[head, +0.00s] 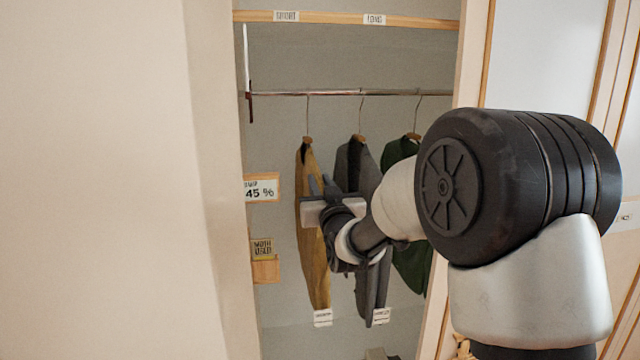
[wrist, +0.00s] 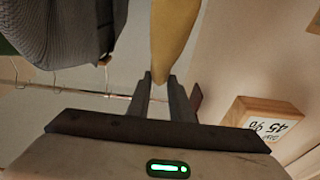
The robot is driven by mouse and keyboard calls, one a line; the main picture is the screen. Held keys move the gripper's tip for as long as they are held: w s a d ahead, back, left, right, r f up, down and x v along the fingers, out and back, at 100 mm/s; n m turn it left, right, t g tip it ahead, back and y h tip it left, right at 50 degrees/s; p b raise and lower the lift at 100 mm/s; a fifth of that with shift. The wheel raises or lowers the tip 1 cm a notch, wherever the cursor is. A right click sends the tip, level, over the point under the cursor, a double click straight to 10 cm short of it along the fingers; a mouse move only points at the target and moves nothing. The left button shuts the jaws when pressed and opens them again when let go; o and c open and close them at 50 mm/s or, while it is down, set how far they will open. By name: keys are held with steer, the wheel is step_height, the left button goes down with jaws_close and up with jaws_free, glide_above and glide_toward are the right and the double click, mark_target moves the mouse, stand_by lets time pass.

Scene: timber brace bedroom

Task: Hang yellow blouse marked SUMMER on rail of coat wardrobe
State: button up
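The yellow blouse (head: 313,245) hangs edge-on from a hanger whose hook is on the metal rail (head: 335,92) of the wardrobe. It is the leftmost garment, with a small white tag at its hem; I cannot read the tag. My gripper (head: 318,190) is in front of its upper part in the head view, partly covering it. In the wrist view, which looks upside down, the blouse (wrist: 174,35) narrows toward the gap between my fingertips (wrist: 160,78). The fingers stand apart with a gap between them. The rail also shows there (wrist: 85,90).
A grey garment (head: 350,160) and a dark green garment (head: 412,270) hang to the right of the blouse. A wooden-edged shelf (head: 340,19) with labels is above. A 45 % sign (head: 262,188) and a wooden block (head: 265,270) are at the left wall.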

steer(key=o, duration=0.4)
steer(key=shift+f, duration=0.15)
steer(key=s+d+f+m+g+h, duration=0.1)
steer(key=s+d+f+g, duration=0.35)
steer(key=s, duration=0.95)
steer(key=s+d+f+m+g+h+b, duration=0.1)
steer(key=s+d+f+g+h, duration=0.25)
steer(key=s, duration=1.05)
steer(key=s+d+f+g+y, duration=0.1)
steer(key=s+d+f+g, duration=0.35)
steer(key=s, duration=0.95)
step_height(320, 180, up, 17)
steer(key=s+d+g+p, duration=0.1)
steer(key=d+p, duration=0.1)
steer(key=p, duration=1.3)
steer(key=shift+s, duration=0.15)
steer(key=shift+h, duration=0.25)
